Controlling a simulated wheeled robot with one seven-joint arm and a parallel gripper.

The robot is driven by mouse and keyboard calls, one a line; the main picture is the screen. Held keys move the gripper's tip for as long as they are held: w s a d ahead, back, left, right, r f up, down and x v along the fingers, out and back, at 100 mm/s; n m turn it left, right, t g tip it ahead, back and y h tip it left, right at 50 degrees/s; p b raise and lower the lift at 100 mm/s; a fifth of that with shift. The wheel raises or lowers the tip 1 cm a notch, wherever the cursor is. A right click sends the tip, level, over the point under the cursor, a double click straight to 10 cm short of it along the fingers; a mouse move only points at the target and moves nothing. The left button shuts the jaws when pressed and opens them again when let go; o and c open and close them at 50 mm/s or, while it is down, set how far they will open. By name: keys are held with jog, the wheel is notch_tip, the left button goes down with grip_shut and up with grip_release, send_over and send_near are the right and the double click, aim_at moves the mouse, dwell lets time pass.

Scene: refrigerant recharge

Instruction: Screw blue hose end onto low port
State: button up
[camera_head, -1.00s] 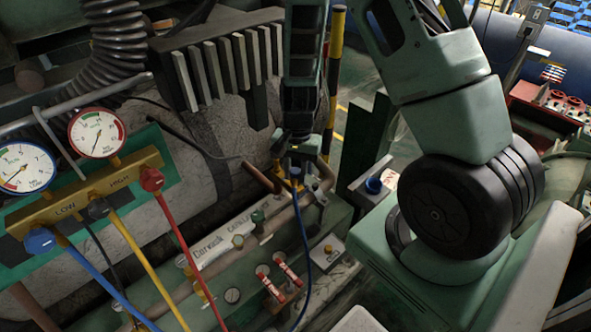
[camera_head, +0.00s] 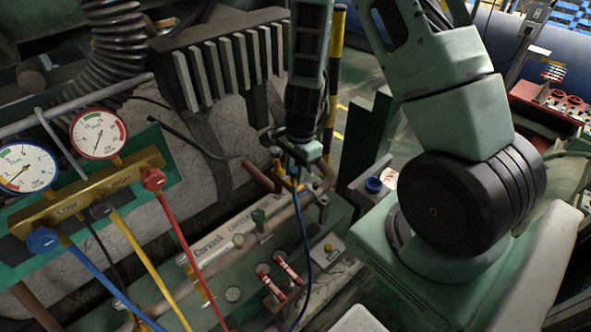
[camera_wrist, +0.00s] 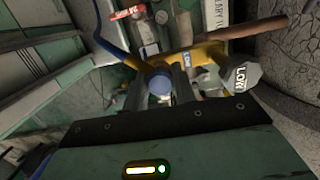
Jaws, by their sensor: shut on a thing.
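My gripper (camera_head: 294,166) points down at the copper pipe end and is shut on the blue hose end (camera_wrist: 159,86). In the wrist view the blue end sits between the two dark fingers. The blue hose (camera_head: 305,240) hangs down from my gripper in the head view. The low port is a brass fitting (camera_wrist: 206,54) beside the fingers, with a grey cap or tag marked LOW (camera_wrist: 240,77) close by. The hose end is at or very near the brass fitting; the exact contact is hidden by the fingers.
The gauge manifold (camera_head: 90,200) with blue, yellow and red hoses is at the left. A finned block (camera_head: 225,60) is behind. A blue cap (camera_head: 373,185) sits at the right.

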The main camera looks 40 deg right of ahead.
jog(key=shift+m, duration=1.2)
jog(key=shift+f, duration=0.1)
jog(key=shift+m+t+b, duration=0.3)
jog(key=shift+m+b, duration=0.05)
jog(key=shift+m, duration=0.85)
jog(key=o, duration=1)
jog(key=r+p, duration=0.2)
jog(key=r, duration=0.3)
jog(key=d+r+p, duration=0.1)
jog(key=r+p, duration=0.1)
jog(key=r, duration=0.4)
jog(key=d+r+p, duration=0.1)
jog(key=r+p, duration=0.1)
jog(key=r, duration=0.4)
jog(key=shift+s+r+p, duration=0.15)
jog(key=shift+s+p, duration=0.15)
jog(key=shift+s, duration=0.1)
